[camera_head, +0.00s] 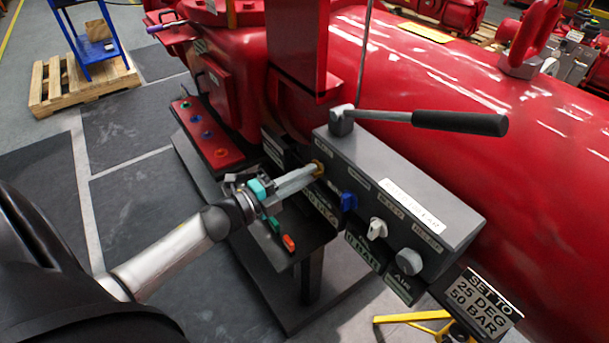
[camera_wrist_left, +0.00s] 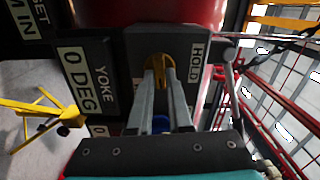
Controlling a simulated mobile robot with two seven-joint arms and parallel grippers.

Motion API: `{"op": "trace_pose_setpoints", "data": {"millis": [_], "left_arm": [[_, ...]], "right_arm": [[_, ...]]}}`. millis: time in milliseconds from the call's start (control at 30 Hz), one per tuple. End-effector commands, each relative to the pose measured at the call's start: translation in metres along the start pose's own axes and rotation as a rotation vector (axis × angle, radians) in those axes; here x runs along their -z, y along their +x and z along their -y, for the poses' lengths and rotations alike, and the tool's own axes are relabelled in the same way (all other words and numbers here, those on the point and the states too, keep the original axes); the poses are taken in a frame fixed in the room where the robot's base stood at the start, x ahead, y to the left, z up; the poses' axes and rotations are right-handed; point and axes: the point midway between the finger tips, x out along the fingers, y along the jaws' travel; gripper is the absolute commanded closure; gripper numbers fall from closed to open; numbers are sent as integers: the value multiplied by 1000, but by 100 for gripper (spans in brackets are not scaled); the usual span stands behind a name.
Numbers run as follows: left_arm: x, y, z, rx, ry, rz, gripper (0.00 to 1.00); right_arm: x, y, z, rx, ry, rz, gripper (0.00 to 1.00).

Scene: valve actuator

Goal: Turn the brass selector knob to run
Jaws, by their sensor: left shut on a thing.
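The brass selector knob (camera_head: 319,167) sits at the left end of the front face of the grey control box (camera_head: 450,226). My left gripper (camera_head: 314,171) reaches it from the front left, with its two pale fingers shut on the knob. In the left wrist view the brass knob (camera_wrist_left: 159,69) shows between the fingertips of the left gripper (camera_wrist_left: 160,76). A white label reading HOLD (camera_wrist_left: 198,62) is beside the knob. The fingers cover part of the knob, and I cannot tell its exact pointing direction. My right gripper is not in view.
A blue knob (camera_head: 349,201), a white knob (camera_head: 377,229) and a grey knob (camera_head: 409,262) follow along the box. A lever with a black handle (camera_head: 460,122) extends above it. A sign (camera_head: 483,303) stands at lower right. A red button panel (camera_head: 207,134) lies at left.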

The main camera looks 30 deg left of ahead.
Motion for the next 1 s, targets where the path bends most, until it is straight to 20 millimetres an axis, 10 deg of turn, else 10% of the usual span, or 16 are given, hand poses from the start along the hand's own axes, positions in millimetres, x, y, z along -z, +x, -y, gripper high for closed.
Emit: {"op": "trace_pose_setpoints", "data": {"millis": [367,400,633,1000], "left_arm": [[0,0,-1,-1,2,-1,100],[0,0,-1,-1,2,-1,79],[0,0,0,-1,2,0,53],[0,-6,-1,-2,1,1,52]], "right_arm": [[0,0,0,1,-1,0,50],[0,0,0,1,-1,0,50],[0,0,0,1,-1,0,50],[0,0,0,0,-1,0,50]]}}
